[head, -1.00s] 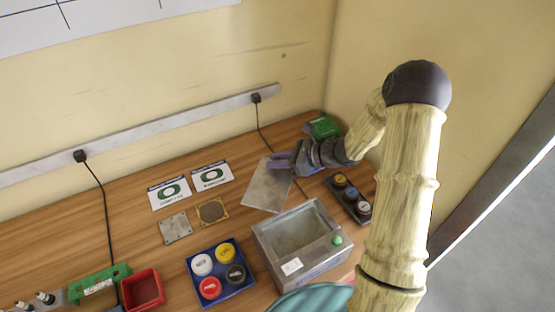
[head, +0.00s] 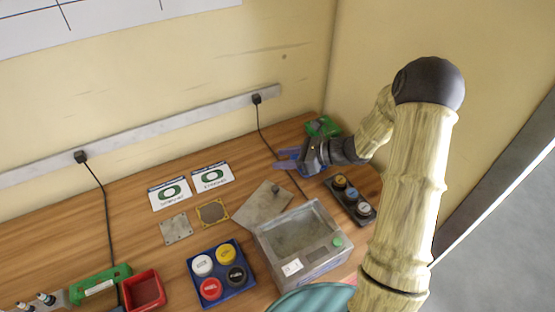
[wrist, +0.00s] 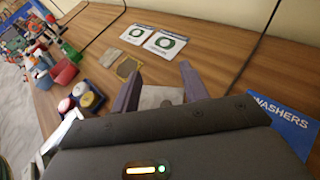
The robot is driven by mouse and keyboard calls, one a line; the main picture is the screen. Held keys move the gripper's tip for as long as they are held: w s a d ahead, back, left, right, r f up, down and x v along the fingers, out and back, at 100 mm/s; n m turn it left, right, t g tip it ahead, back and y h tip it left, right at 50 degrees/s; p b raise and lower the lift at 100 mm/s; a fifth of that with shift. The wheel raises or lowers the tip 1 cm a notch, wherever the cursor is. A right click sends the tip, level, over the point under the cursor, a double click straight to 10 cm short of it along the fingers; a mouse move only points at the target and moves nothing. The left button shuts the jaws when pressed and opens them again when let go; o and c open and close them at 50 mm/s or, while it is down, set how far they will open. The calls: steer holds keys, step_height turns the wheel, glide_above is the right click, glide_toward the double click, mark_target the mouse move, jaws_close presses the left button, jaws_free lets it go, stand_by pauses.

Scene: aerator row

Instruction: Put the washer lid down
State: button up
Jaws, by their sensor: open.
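The washer (head: 303,243) is a grey box with an open top and a green button on its front right. Its lid (head: 258,208), a flat grey plate with a small dark knob, lies behind the washer's back left edge; I cannot tell whether it touches the washer. My gripper (head: 284,159) is open and empty, above and behind the lid, apart from it. In the wrist view my gripper's two purple fingers (wrist: 157,88) are spread, with part of the grey lid (wrist: 160,97) showing between them.
A dark tray with several knobs (head: 350,200) stands right of the washer. A blue tray of coloured jars (head: 221,272) is at its left. Two printed cards (head: 190,187) and a blue WASHERS sheet (wrist: 280,122) lie on the wooden table. A green object (head: 322,127) sits in the back corner.

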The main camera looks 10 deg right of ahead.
steer(key=b+v, duration=0.1)
steer(key=v, duration=0.8)
steer(key=shift+d, duration=0.3)
steer(key=shift+s, duration=0.15)
steer(key=s+a+n+g+h, duration=0.1)
steer(key=s+n+g+h, duration=0.1)
steer(key=s+n+h, duration=1)
steer(key=s+n, duration=0.5)
steer(key=n, duration=0.6)
steer(key=shift+a+f+h, duration=0.15)
steer(key=shift+a+h, duration=0.15)
steer(key=shift+a, duration=0.1)
steer(key=shift+w, duration=0.1)
